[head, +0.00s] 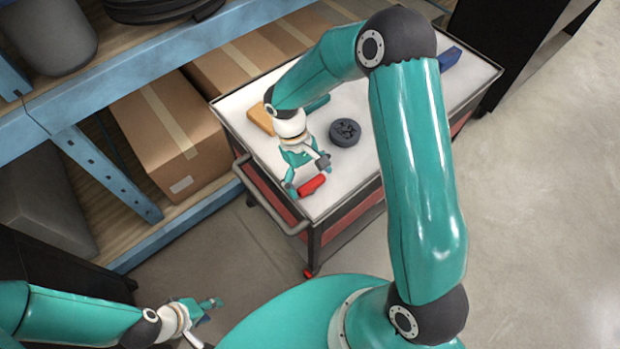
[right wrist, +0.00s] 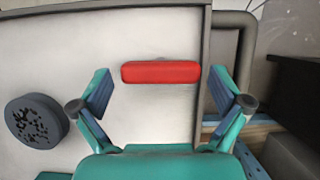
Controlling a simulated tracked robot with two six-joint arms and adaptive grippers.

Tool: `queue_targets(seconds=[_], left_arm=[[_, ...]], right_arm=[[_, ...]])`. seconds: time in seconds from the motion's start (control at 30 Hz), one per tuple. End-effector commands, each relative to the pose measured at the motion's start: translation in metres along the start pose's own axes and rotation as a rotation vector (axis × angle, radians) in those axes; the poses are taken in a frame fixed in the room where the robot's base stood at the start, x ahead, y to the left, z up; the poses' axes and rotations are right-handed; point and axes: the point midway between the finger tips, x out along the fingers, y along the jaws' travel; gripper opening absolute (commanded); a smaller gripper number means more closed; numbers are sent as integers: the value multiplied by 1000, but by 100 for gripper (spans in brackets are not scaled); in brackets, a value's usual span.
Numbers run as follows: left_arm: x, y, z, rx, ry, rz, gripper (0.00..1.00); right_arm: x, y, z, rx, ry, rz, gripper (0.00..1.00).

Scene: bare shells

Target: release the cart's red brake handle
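The red brake handle (head: 311,185) lies on the white top of the cart (head: 352,166), near its left end. It also shows in the right wrist view (right wrist: 160,72) as a red bar lying crosswise. My right gripper (head: 307,177) is over that end of the cart, close to the handle. In the right wrist view my right gripper (right wrist: 160,82) is open, with one finger on each side of the bar and a gap at both ends. My left gripper (head: 210,309) is low at the left, away from the cart; its finger opening is too small to judge.
A dark round part (head: 345,132), an orange-brown block (head: 261,119) and a blue item (head: 449,58) are on the cart top. The cart's grey push bar (head: 262,205) is at its left end. Blue shelving with cardboard boxes (head: 168,135) stands behind. The floor at right is clear.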

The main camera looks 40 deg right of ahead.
Motion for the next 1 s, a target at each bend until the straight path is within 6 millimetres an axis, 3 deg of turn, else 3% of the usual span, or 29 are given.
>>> queue_targets(seconds=[0.23,0.37,0.8,1.0], left_arm=[[0,0,0,0,0,0,40],[0,0,0,0,0,0,40],[0,0,0,0,0,0,40],[0,0,0,0,0,0,40]], right_arm=[[-1,0,0,2,-2,-1,100],[-12,0,0,2,-1,0,100],[-94,0,-1,1,3,0,100],[-115,0,-1,0,-1,-1,100]])
